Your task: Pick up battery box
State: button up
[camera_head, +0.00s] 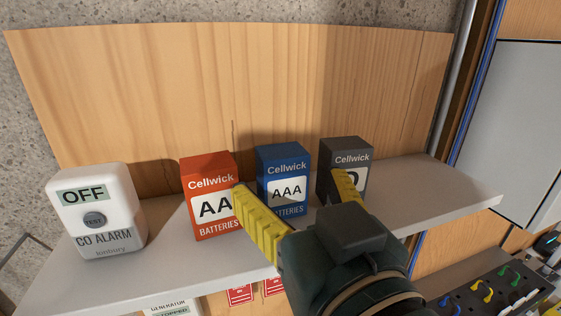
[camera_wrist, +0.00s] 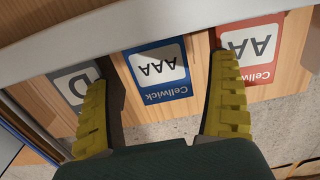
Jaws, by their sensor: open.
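Three Cellwick battery boxes stand upright on a shelf: a red AA box (camera_head: 208,172), a blue AAA box (camera_head: 284,160) and a dark grey D box (camera_head: 345,152). My gripper (camera_head: 296,197) is open in front of them, its yellow fingers spread to either side of the blue box in the picture. The left finger overlaps the red box's edge and the right finger partly hides the grey box's label. In the wrist view, the blue box (camera_wrist: 158,72) lies between the fingertips, with the grey box (camera_wrist: 76,86) at left and the red box (camera_wrist: 252,48) at right. I cannot tell any contact.
The light grey shelf (camera_head: 168,262) has a wooden back panel (camera_head: 200,95). A white CO alarm (camera_head: 97,212) reading OFF stands at the left. Free shelf room lies right of the grey box. A black panel with coloured keys or switches (camera_head: 495,290) is at lower right.

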aim_at(287, 182)
jog(key=x, duration=0.3)
jog(key=shift+w+a+p, duration=0.15)
jog(key=shift+w+p, duration=0.05)
jog(key=shift+p, duration=0.15)
jog(key=c, duration=1.1)
jog(key=shift+s, duration=0.1)
jog(key=shift+c, duration=1.2)
jog(key=shift+r, duration=0.2)
